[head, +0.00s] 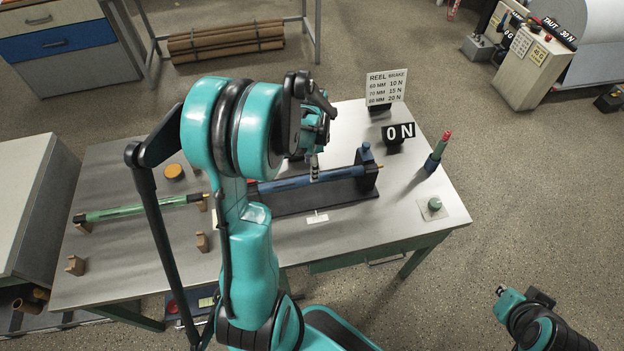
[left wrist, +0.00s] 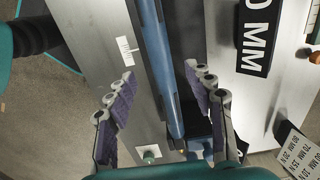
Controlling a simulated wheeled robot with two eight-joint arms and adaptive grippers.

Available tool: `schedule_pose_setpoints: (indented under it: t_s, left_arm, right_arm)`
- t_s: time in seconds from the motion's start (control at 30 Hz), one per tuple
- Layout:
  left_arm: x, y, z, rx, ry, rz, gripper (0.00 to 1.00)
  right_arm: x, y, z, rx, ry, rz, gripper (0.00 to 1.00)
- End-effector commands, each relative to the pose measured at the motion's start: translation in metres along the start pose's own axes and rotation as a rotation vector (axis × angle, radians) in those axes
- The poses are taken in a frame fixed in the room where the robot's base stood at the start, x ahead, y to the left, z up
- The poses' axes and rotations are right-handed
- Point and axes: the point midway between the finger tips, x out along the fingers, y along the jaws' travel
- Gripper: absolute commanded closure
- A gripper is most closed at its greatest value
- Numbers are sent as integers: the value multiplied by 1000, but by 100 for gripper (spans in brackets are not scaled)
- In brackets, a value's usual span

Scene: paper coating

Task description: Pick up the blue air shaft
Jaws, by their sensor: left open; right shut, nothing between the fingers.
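The blue air shaft (head: 290,183) lies along a dark cradle (head: 325,196) on the metal table. My left arm hides its left part in the head view. My left gripper (head: 314,168) points down over the shaft. In the left wrist view, my left gripper (left wrist: 160,73) is open, with the blue shaft (left wrist: 158,55) running between its two fingers and not clamped. Whether the fingers touch it, I cannot tell. My right gripper (head: 510,299) is at the lower right, away from the table; its fingers do not show clearly.
A green shaft (head: 135,212) rests at the table's left. An orange disc (head: 174,172) lies behind my left arm.

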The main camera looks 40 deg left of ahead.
Motion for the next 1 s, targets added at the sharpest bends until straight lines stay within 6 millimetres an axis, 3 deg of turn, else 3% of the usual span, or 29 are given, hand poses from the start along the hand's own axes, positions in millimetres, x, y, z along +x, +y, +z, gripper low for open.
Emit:
schedule_pose_setpoints:
  t_s: [0.4, 0.67, 0.87, 1.0]
  left_arm:
    - [55, -2, -2, -1, 1, -2, 47]
    - [58, -1, -2, -1, 1, -2, 47]
    - [58, -1, -2, -1, 1, -2, 97]
    - [58, -1, -2, -1, 1, -2, 100]
  right_arm:
    - [20, 0, 15, 0, 0, 0, 100]
    - [20, 0, 14, 0, 0, 0, 100]
    - [20, 0, 14, 0, 0, 0, 100]
    - [20, 0, 14, 0, 0, 0, 100]
